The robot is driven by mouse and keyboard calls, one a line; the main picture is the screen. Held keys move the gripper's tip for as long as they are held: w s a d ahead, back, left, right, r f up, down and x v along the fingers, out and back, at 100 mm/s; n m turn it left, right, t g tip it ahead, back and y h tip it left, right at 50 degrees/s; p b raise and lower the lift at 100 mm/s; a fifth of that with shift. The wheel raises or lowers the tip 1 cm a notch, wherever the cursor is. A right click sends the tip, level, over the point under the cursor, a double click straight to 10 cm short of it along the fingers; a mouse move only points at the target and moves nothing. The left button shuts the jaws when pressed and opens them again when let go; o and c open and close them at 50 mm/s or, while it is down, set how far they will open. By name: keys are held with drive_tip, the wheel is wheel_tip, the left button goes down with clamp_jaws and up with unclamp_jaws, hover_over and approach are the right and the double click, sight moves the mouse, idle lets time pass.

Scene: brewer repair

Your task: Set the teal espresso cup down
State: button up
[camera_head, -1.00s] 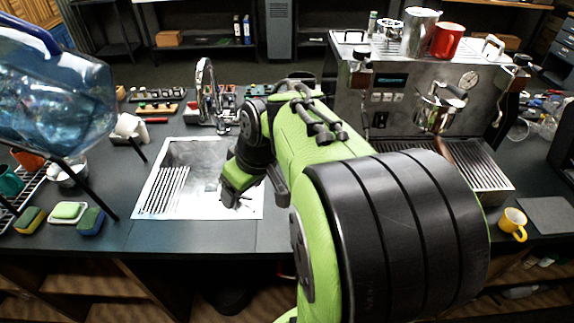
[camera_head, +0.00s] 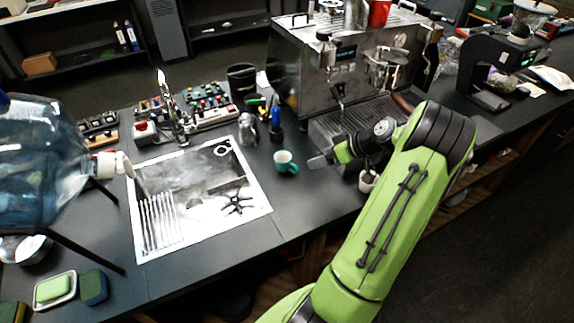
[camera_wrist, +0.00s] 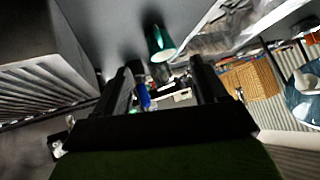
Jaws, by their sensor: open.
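The teal espresso cup (camera_head: 286,162) stands upright on the dark counter, between the sink and the espresso machine. My gripper (camera_head: 319,162) is low over the counter just to the right of the cup, open, with a small gap between them in the head view. In the wrist view the teal cup (camera_wrist: 158,42) shows beyond the tips of my gripper (camera_wrist: 162,70), roughly in line with the gap between the fingers. Nothing is seen held between the fingers.
The espresso machine (camera_head: 300,70) stands close behind my gripper. Counter in front of the cup is clear.

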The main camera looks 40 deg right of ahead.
sight(295, 166)
drive_tip(key=x, duration=0.6)
drive_tip(key=shift+w+a+f, duration=0.15)
drive_tip(key=shift+w+a, duration=0.05)
drive_tip(key=shift+w, duration=0.1)
drive_tip(key=x, duration=0.6)
drive_tip(key=shift+w+d, duration=0.15)
drive_tip(key=shift+c, duration=0.3)
clamp_jaws()
